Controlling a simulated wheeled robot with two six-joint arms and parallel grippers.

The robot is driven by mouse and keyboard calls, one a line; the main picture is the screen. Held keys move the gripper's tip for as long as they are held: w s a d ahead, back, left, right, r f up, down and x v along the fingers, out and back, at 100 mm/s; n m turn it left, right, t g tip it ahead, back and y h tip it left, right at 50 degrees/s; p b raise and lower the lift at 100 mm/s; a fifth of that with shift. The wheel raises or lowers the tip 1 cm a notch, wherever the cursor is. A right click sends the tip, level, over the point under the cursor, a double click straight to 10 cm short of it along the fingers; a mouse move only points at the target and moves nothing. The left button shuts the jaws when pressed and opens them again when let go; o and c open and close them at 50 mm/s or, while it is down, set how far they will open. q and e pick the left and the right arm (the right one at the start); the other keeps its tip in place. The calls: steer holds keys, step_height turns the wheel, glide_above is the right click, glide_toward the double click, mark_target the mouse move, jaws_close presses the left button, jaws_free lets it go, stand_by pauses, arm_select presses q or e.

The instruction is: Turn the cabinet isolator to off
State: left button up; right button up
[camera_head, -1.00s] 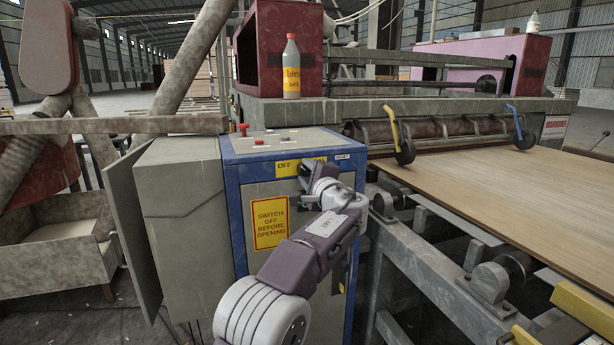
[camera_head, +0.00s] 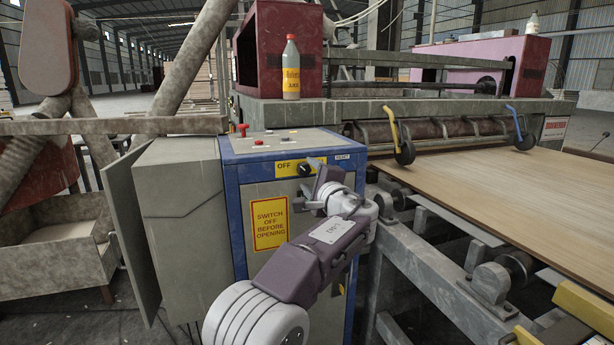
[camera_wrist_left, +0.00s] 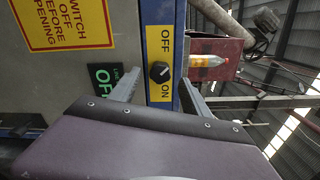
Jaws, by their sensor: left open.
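The isolator is a black rotary knob (camera_head: 304,170) on a yellow label plate (camera_head: 284,168) at the top of the blue-framed cabinet front (camera_head: 236,215). In the left wrist view the knob (camera_wrist_left: 159,72) sits between OFF and ON; its pale mark is too small to read surely. A display (camera_wrist_left: 103,78) beside it shows green letters starting "OF", partly hidden by a finger. My left gripper (camera_head: 316,184) is open and empty, just right of and in front of the knob, apart from it. In the wrist view its fingers flank the plate. My right gripper is out of view.
A yellow warning sign (camera_head: 269,223) is on the cabinet front. A red button (camera_head: 242,129) and small controls sit on the cabinet top. A bottle (camera_head: 291,68) stands behind. The roller machine and veneer sheet (camera_head: 490,185) lie to the right.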

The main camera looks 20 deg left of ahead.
arm_select(q)
steer(key=v, duration=0.6)
steer(key=shift+d, duration=0.1)
